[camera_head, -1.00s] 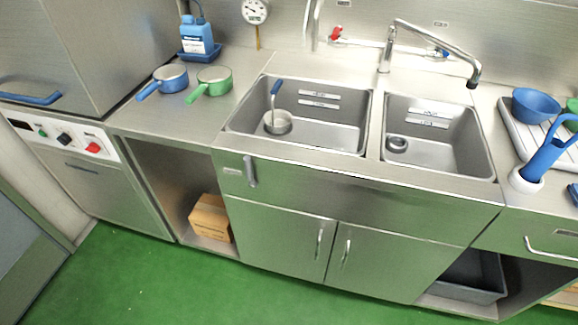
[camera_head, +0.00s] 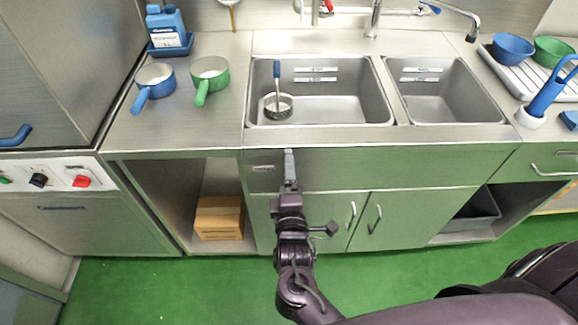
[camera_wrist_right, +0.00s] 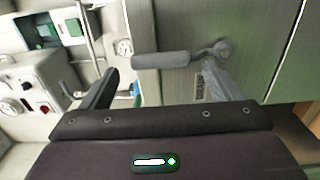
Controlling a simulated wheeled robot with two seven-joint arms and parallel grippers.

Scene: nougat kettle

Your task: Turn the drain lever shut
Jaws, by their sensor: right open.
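The drain lever (camera_head: 288,160) is a grey handle on the steel front panel below the left sink basin. It hangs down in the head view. In the right wrist view the lever (camera_wrist_right: 162,60) lies across the picture just beyond the fingertips, with its round pivot at its right end. My right gripper (camera_head: 289,187) is just below and in front of the lever. In the wrist view the right gripper (camera_wrist_right: 165,82) has its fingers spread, with nothing held between them. I cannot tell whether a finger touches the lever. My left gripper is not in view.
Cabinet doors (camera_head: 352,222) are behind my right arm. A cardboard box (camera_head: 219,218) sits in the open bay to the left. The green floor in front is clear.

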